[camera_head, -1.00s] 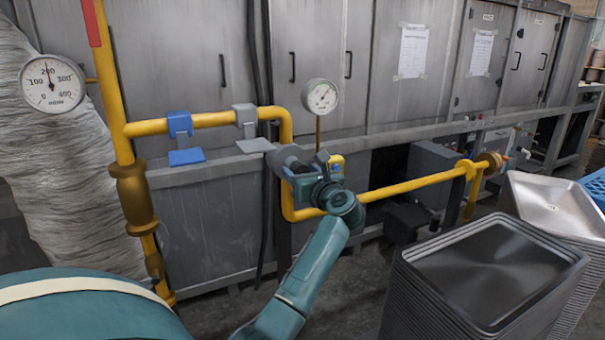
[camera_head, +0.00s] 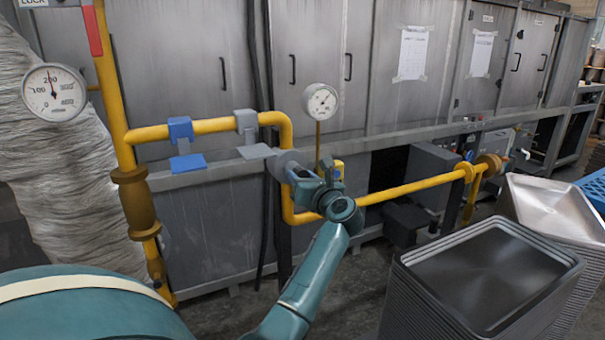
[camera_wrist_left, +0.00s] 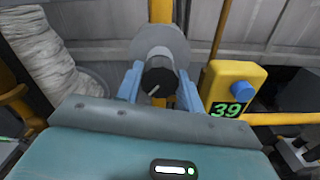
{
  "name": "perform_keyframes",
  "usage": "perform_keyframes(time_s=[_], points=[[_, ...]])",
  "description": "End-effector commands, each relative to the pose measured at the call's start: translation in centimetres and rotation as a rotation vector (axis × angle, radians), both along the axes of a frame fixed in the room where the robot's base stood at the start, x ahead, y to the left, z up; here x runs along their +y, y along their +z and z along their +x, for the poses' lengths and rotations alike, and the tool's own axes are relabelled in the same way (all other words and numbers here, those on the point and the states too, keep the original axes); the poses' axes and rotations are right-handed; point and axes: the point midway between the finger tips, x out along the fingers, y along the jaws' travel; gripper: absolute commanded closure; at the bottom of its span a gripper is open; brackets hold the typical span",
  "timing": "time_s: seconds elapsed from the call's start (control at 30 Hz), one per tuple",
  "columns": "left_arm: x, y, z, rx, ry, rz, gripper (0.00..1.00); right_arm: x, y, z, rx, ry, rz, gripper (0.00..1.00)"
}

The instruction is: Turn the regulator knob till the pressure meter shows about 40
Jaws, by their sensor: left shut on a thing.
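The regulator knob (camera_wrist_left: 156,79) is dark and round with a white pointer line, in front of a round grey body (camera_wrist_left: 160,42) in the left wrist view. My left gripper (camera_wrist_left: 159,90) is shut on the knob, a blue finger on either side. In the head view my left gripper (camera_head: 302,183) hides the knob, and the grey body (camera_head: 284,162) shows behind it. A yellow meter (camera_wrist_left: 232,88) right of the knob reads 39 in green digits and has a blue button. It shows small in the head view (camera_head: 338,168). My right gripper is not in view.
A round dial gauge (camera_head: 320,101) stands on a thin stem above the gripper. A larger gauge (camera_head: 54,92) is at the left. Yellow pipes (camera_head: 415,187) run beside my arm. Stacked metal trays (camera_head: 485,275) stand at the lower right.

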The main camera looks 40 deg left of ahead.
Motion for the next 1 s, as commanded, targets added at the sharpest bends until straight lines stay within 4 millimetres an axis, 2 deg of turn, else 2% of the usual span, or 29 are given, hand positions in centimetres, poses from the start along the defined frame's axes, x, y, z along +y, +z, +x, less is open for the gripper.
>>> perform_keyframes(time_s=[0.17, 0.2, 0.43, 0.77, 0.87, 1.0], points=[[0.0, -0.2, 0.0, -0.001, 0.0, -0.003, 0.86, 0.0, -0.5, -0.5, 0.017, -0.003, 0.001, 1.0], [0.0, -0.2, 0.0, -0.001, 0.0, -0.003, 0.6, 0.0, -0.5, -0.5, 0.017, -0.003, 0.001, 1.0], [0.0, -0.1, 0.0, -0.003, 0.0, -0.002, 0.42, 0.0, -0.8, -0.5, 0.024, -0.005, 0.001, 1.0], [-0.5, -0.1, -0.1, -0.004, -0.002, -0.003, 0.41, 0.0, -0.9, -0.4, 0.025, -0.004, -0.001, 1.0], [-1.7, -0.1, -0.6, -0.005, -0.003, -0.005, 0.41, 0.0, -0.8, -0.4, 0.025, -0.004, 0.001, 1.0], [-4.5, -0.2, -1.6, -0.004, -0.004, -0.007, 0.41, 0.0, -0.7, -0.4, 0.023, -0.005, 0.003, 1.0]])
